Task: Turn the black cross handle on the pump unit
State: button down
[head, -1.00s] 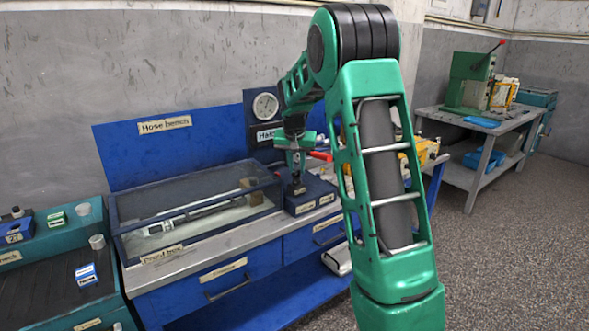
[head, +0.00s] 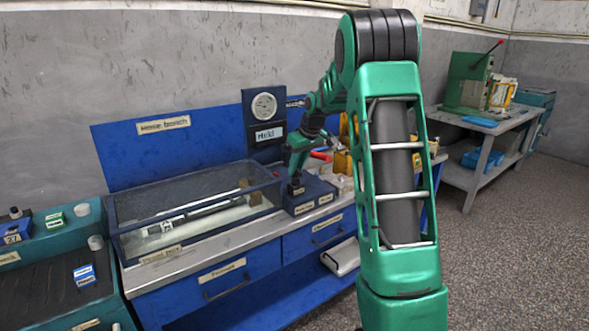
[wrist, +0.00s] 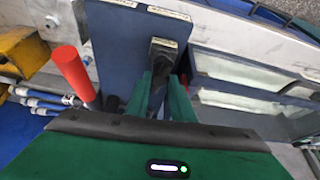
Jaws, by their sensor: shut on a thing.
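The pump unit (head: 311,193) is a dark blue box with small labels on the bench, right of the glass-covered box; its top also shows in the wrist view (wrist: 118,50). The black cross handle (wrist: 162,50) stands on that top, and only part of it shows. My gripper (wrist: 158,88) is shut on the handle, with a green finger on each side of it. In the head view my gripper (head: 296,178) is small, above the pump unit, and the handle is mostly hidden there.
A red-handled lever (wrist: 74,75) stands beside the pump unit. The glass-covered box (head: 195,210) is on the other side. A gauge panel (head: 264,118) rises behind. Yellow parts (wrist: 22,52) and hoses crowd the bench nearby. Open floor lies at the right.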

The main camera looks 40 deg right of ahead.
jog(key=shift+w+r+n, duration=0.15)
jog(key=shift+n, duration=0.45)
jog(key=c, duration=1.5)
grip_release()
jog(key=shift+c, duration=0.2)
jog(key=v, duration=1)
jog(key=shift+d+r, duration=0.2)
jog(key=shift+d, duration=0.05)
jog(key=shift+s, duration=0.25)
